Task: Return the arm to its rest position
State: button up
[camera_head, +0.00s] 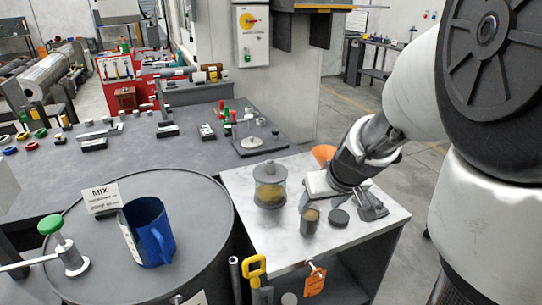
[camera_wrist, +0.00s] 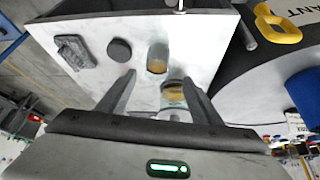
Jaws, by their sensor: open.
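My gripper (camera_head: 306,198) is at the end of my arm, low over the light-topped cabinet (camera_head: 235,178) in the head view. In the wrist view its two fingers (camera_wrist: 158,77) stand apart with nothing clamped between them. A small cup with brownish contents (camera_head: 310,220) stands on the top just below the fingers; it also shows just beyond the fingertips in the wrist view (camera_wrist: 157,60). Whether the fingers touch it I cannot tell. A lidded glass jar with yellow contents (camera_head: 269,190) stands to the left, partly behind a finger in the wrist view (camera_wrist: 173,94).
A dark disc (camera_head: 339,216) and a dark grey angular piece (camera_head: 371,206) lie near the cup. An orange funnel (camera_head: 323,153) is behind my wrist. A barrel (camera_head: 100,262) with a blue jug (camera_head: 150,235) and a MIX sign (camera_head: 101,197) stands at the left.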

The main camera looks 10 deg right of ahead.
jog(key=s+a+r, duration=0.5)
jog(key=s+r, duration=0.1)
jog(key=s, duration=0.3)
jog(key=s+a+r, duration=0.5)
jog(key=s, duration=0.4)
notch_tip(320, 180, up, 14)
jog(key=p, duration=1.4)
jog(key=shift+w+f, duration=0.15)
jog(key=shift+f, duration=0.05)
